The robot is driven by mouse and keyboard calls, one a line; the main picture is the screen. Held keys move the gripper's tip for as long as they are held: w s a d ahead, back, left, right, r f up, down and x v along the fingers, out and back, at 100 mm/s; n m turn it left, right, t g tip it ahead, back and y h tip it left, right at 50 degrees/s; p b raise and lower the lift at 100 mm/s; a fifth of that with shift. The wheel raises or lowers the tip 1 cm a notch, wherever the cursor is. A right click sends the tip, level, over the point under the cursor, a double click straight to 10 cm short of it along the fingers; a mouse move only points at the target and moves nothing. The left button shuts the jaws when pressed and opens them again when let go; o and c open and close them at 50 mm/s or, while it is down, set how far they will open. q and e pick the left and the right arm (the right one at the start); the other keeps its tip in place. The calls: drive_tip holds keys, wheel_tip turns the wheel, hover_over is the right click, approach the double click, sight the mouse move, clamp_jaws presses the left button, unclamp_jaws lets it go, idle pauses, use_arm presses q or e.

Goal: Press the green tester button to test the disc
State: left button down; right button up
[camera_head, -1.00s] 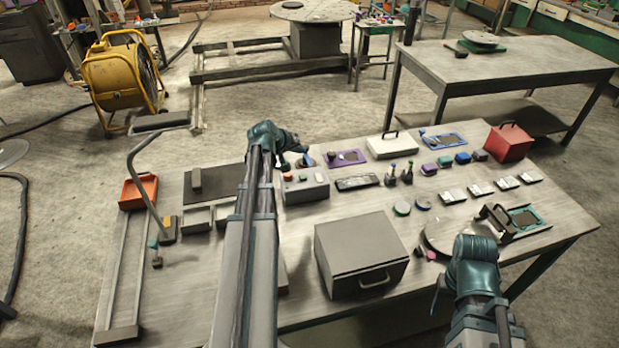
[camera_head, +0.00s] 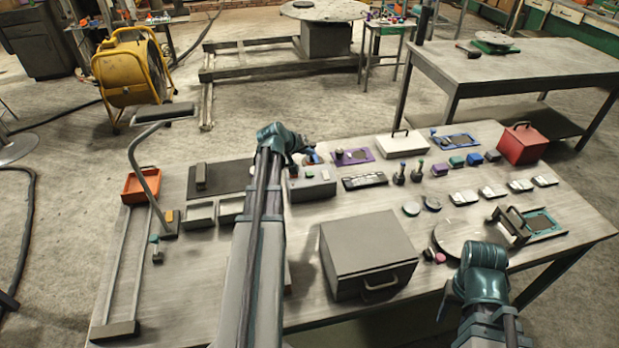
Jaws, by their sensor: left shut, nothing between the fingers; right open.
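The grey box (camera_head: 318,189) with small coloured buttons on top, which looks like the tester, stands at the middle left of the bench.
A large grey case (camera_head: 365,245) with a handle stands in the middle front. A round plate (camera_head: 462,237) and a teal-framed pad (camera_head: 541,222) are at the right. A bent lamp-like arm (camera_head: 143,165) rises at the left. A red box (camera_head: 522,145) stands at the back right.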

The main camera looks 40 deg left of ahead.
sight(308, 175)
use_arm(q)
wheel_tip(308, 175, down, 6)
drive_tip(key=b, duration=0.5)
drive_tip(key=shift+f, duration=0.2)
use_arm(e)
wheel_tip(308, 175, down, 6)
drive_tip(key=shift+f, duration=0.25)
use_arm(q)
drive_tip(key=shift+f+b, duration=0.1)
drive_tip(key=shift+b, duration=0.2)
idle(0.8)
drive_tip(key=shift+f+b, duration=0.3)
drive_tip(key=shift+b, duration=0.05)
use_arm(e)
drive_tip(key=shift+f, duration=0.4)
use_arm(q)
drive_tip(key=shift+f+b, duration=0.45)
use_arm(e)
drive_tip(key=shift+f, duration=0.45)
use_arm(q)
drive_tip(key=shift+r, duration=0.15)
use_arm(e)
drive_tip(key=shift+r, duration=0.15)
use_arm(q)
drive_tip(key=shift+r+p, duration=0.7)
drive_tip(key=shift+p, duration=0.2)
use_arm(e)
drive_tip(key=shift+r, duration=0.75)
